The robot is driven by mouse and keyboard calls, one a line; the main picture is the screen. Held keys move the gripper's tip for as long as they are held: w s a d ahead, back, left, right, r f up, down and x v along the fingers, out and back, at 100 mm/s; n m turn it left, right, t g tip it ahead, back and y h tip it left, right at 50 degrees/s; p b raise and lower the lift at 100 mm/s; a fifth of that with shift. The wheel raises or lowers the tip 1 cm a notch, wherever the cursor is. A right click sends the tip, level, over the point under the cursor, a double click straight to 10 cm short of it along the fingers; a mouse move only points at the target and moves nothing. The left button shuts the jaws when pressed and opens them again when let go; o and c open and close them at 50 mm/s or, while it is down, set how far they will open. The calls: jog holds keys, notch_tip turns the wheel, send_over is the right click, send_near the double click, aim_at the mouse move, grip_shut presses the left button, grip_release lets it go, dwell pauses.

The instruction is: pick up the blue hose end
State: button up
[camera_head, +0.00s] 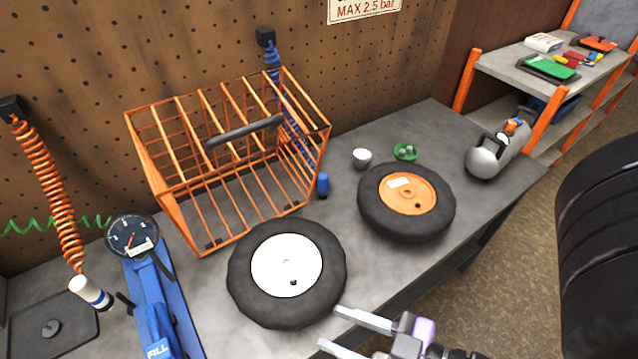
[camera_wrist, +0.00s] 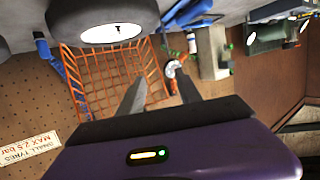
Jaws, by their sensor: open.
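The blue hose end (camera_head: 322,185) is a small blue cylinder at the cage's front right corner, on or just above the bench. Its coiled blue hose (camera_head: 272,62) hangs from a black wall mount and passes behind the orange wire cage (camera_head: 190,222). In the wrist view, a blue piece (camera_wrist: 40,40) left of a wheel looks like the hose end, with blue hose below it. My gripper (camera_head: 330,326) is open and empty at the bench's front edge, beside the white-hubbed wheel and well apart from the hose end. Its two fingers (camera_wrist: 158,84) also show in the wrist view.
The white-hubbed wheel (camera_head: 287,264) lies between my gripper and the hose end. An orange-hubbed wheel (camera_head: 406,195), a white cup (camera_head: 362,158) and a green dish (camera_head: 405,152) lie to the right. An orange coiled hose (camera_head: 45,180) hangs at the left.

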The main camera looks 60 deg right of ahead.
jog(key=w+d+f+h, duration=0.1)
jog(key=w+d+f, duration=0.1)
jog(key=w+d+f+m+h+b, duration=0.1)
jog(key=w+d+f, duration=0.1)
jog(key=d, duration=0.1)
jog(key=w+d+f+m+h+b, duration=0.1)
jog(key=w+d+f, duration=0.1)
jog(key=shift+w+d+g, duration=0.3)
jog(key=shift+w+d, duration=0.05)
jog(key=w+d+f+m+h+b, duration=0.1)
jog(key=w+d+f+m+h, duration=0.2)
jog(key=d, duration=0.4)
jog(key=m+g+h+b, duration=0.3)
jog(key=g, duration=0.1)
send_near(325, 182)
jog(key=w+d, duration=0.2)
jog(key=x, duration=0.2)
jog(key=p+x, duration=0.1)
jog(key=x, duration=0.2)
jog(key=f+x, duration=0.1)
jog(key=x, duration=0.1)
jog(key=shift+w+d, duration=0.1)
jog(key=shift+d, duration=0.05)
grip_shut()
